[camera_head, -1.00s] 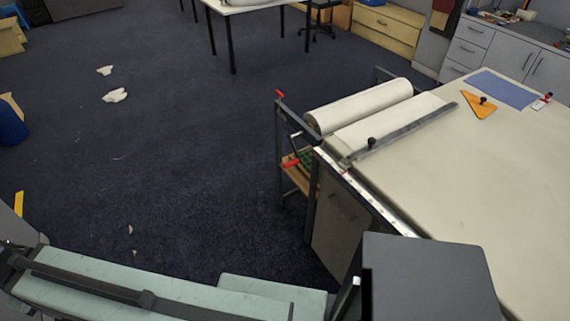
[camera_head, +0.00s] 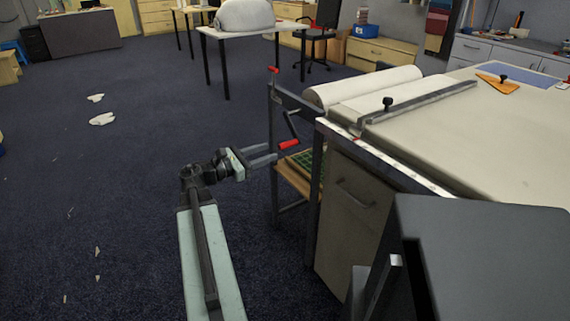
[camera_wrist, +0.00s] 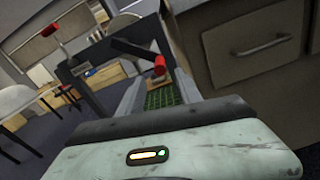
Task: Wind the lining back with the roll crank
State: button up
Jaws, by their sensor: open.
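The roll crank is a dark arm with a red grip (camera_head: 288,144) at the near left end of the table's roll frame. The grip also shows in the wrist view (camera_wrist: 159,66), ahead of my gripper and slightly right of centre. The white lining roll (camera_head: 365,86) lies along the table's far end, with a white sheet reaching from it under a grey bar with a black knob (camera_head: 388,103). My gripper (camera_head: 274,156) is open and empty. Its fingers point right, just left of and slightly below the red grip. I cannot tell whether they touch it.
A second red handle (camera_head: 273,69) tops the frame post. A wooden shelf with a green grid (camera_head: 303,160) sits below the crank. The cabinet (camera_head: 346,215) stands right of it under the cream table (camera_head: 480,125). Dark carpet to the left is mostly free, with white scraps (camera_head: 103,118).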

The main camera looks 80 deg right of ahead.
aim_at(285, 144)
jog(key=x, duration=0.8)
jog(key=shift+r, duration=0.1)
grip_shut()
dwell(1.2)
jog(key=shift+w+d, duration=0.1)
